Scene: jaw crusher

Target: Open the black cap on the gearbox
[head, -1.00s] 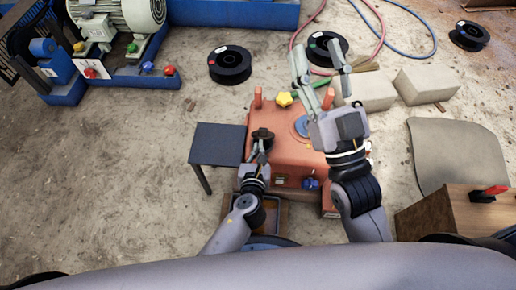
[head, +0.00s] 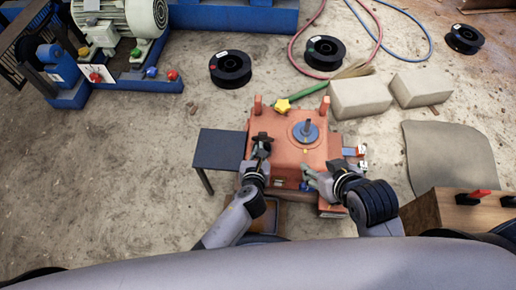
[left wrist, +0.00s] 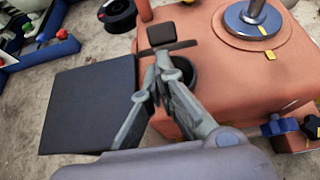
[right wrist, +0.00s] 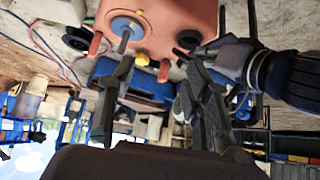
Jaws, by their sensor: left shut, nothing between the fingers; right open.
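The orange gearbox (head: 283,156) stands below me, and its top also shows in the left wrist view (left wrist: 222,75). The black cap (head: 262,136) is at its top left. In the left wrist view a black square piece with a crossbar (left wrist: 162,34) shows beyond my fingertips. A round black ring (left wrist: 187,70) sits behind them, partly hidden; I cannot tell how far the cap is open. My left gripper (head: 261,152) is shut and empty, its tips at the ring. My right gripper (head: 308,174) is open and empty near the gearbox's front right edge.
A blue disc with a shaft (head: 306,131) and a yellow star knob (head: 282,105) are on the gearbox. A dark side table (head: 219,149) stands left of it. Pale blocks (head: 360,96) lie behind right. Black spools (head: 230,68) lie on the floor beyond.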

